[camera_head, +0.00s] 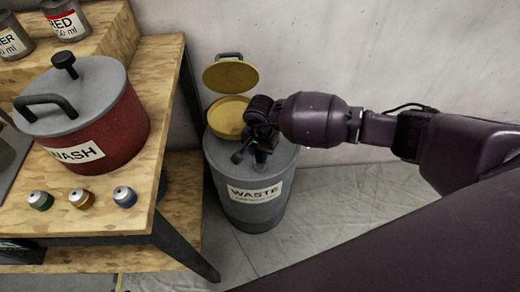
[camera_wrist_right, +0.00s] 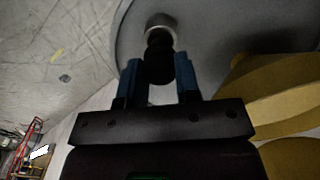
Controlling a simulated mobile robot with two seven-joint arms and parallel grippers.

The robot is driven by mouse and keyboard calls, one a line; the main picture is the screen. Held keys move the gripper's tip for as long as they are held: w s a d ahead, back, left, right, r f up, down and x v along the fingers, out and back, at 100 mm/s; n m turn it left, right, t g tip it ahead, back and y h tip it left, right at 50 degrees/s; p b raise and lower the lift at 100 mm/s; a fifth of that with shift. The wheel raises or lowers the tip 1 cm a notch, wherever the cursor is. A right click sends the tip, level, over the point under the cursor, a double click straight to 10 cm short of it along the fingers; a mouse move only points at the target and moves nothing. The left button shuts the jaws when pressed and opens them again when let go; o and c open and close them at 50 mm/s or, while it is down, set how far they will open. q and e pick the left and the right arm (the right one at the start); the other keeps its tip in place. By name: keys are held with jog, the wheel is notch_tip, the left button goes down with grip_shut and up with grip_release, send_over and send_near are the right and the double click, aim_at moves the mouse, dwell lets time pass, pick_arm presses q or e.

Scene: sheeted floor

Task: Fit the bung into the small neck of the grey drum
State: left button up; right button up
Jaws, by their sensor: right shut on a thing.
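The grey drum (camera_head: 250,212) labelled WASTE stands on the floor right of the wooden bench. My right gripper (camera_head: 262,155) is low over the right part of its top. In the wrist view my right gripper (camera_wrist_right: 159,78) has its blue fingers on either side of the black bung (camera_wrist_right: 159,62) and is shut on it. The bung's far end lines up with the small neck (camera_wrist_right: 160,22), a pale grey ring on the drum top, and overlaps it in the picture. I cannot tell whether the bung is inside the neck or just above it. My left gripper is out of view.
A yellow funnel (camera_head: 228,116) with its lid (camera_head: 230,76) raised sits on the drum's far left, close to my right gripper. The bench (camera_head: 160,120) on the left carries a red WASH pot (camera_head: 110,130) and small capped jars. Floor to the right is clear.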

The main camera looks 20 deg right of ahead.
jog(key=shift+f, duration=0.3)
jog(key=shift+f+b, duration=0.55)
jog(key=shift+f, duration=0.4)
jog(key=shift+r, duration=0.1)
jog(key=o, duration=1)
